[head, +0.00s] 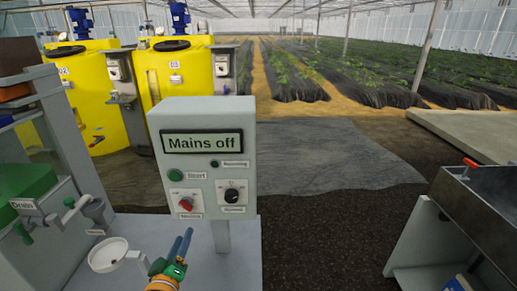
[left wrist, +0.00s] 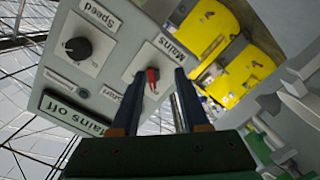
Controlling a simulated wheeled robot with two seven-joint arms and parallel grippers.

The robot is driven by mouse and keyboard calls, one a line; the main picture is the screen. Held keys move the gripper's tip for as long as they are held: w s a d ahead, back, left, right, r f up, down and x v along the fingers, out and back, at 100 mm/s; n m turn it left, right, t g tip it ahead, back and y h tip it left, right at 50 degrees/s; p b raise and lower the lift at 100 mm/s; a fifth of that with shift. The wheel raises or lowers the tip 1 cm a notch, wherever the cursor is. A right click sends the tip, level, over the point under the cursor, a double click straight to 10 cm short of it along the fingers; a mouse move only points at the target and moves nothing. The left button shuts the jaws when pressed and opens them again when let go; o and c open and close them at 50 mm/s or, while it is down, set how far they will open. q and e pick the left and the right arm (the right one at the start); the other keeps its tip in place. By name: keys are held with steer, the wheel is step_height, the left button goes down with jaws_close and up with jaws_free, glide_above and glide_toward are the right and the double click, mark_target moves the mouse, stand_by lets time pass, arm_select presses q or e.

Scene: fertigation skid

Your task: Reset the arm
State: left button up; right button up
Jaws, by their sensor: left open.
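My left gripper (head: 184,234) is in the lower middle of the head view, below and in front of the grey control panel (head: 202,113). Its two blue fingers point up toward the panel and are parted, with nothing visible between them. In the left wrist view the open fingers (left wrist: 159,74) frame the red Mains switch (left wrist: 152,76), which lies beyond the tips. I cannot tell a touch, but the head view shows the switch (head: 186,204) apart from the fingers. The panel display (head: 203,142) reads "Mains off". My right gripper is not in view.
The panel also has a green Start button (head: 175,175) and a black Speed knob (head: 232,196). Yellow tanks (head: 180,70) stand behind. A metal trough (head: 487,195) is at right. The ground between is open.

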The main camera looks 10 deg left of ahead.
arm_select(q)
steer(key=s+d+f+m+g+h, duration=0.1)
steer(key=s+d+f+m+g, duration=0.15)
steer(key=f, duration=0.55)
steer(key=s+d+f+m+g+h, duration=0.1)
steer(key=s+d+f+g, duration=0.2)
steer(key=f, duration=0.5)
steer(key=s+d+f+m+g+h, duration=0.1)
steer(key=s+d+f+m+g, duration=0.2)
steer(key=f, duration=0.5)
steer(key=s+d+f+m+g, duration=0.1)
steer(key=s+f+m+g, duration=0.2)
steer(key=s+f, duration=0.4)
steer(key=s+d+f+m+g, duration=0.1)
steer(key=s+f+m+g, duration=0.3)
steer(key=s, duration=1.8)
step_height(320, 180, down, 3)
steer(key=shift+d+r+h, duration=0.15)
steer(key=shift+d+h, duration=0.05)
steer(key=shift+h, duration=0.1)
